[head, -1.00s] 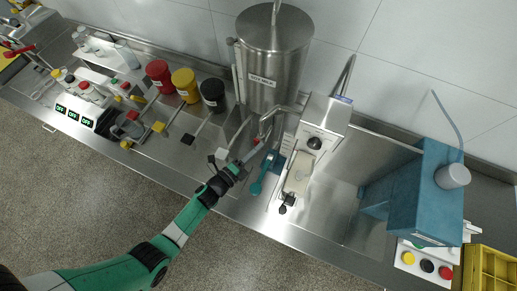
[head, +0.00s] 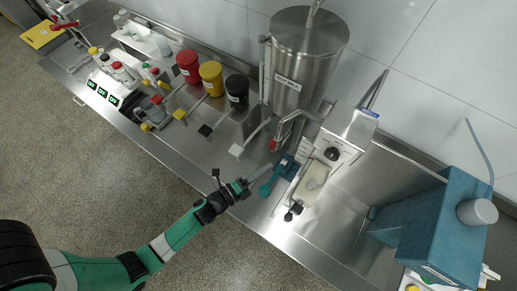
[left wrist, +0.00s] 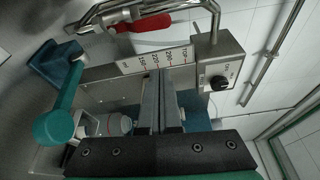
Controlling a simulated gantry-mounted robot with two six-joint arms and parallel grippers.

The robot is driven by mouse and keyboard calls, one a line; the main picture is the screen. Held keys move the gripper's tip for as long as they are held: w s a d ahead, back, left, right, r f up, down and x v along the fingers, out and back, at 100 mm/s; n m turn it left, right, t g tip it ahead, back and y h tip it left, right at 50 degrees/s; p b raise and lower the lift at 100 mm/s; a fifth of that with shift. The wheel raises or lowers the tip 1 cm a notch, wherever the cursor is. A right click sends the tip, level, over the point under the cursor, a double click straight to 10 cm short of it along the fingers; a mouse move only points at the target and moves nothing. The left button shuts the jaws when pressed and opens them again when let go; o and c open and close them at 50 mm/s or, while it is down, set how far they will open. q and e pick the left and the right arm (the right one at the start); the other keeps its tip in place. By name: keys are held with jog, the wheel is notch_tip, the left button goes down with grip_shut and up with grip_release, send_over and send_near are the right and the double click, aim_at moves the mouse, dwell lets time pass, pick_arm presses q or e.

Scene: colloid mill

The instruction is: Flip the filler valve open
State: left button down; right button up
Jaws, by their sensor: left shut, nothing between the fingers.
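The steel hopper tank (head: 305,65) stands against the wall with a bent steel pipe at its lower side. A red valve handle (head: 273,145) sits at this pipe. In the left wrist view the red handle (left wrist: 140,23) lies roughly horizontal at the top, framed by the pipe. My left gripper (head: 266,168) is shut and empty in front of the red handle, apart from it. In the left wrist view its fingers (left wrist: 159,95) are together, pointing below the handle at a ruled scale plate.
A steel control box with a black knob (head: 332,154) stands right of the teal lever. Red (head: 188,65), yellow (head: 210,77) and black (head: 236,90) tubs line the left. A blue container (head: 435,225) stands at right. The counter's front edge runs below my arm.

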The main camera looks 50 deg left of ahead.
pick_arm(q)
jog(key=s, duration=0.3)
jog(key=shift+a, duration=0.15)
jog(key=shift+w, duration=0.1)
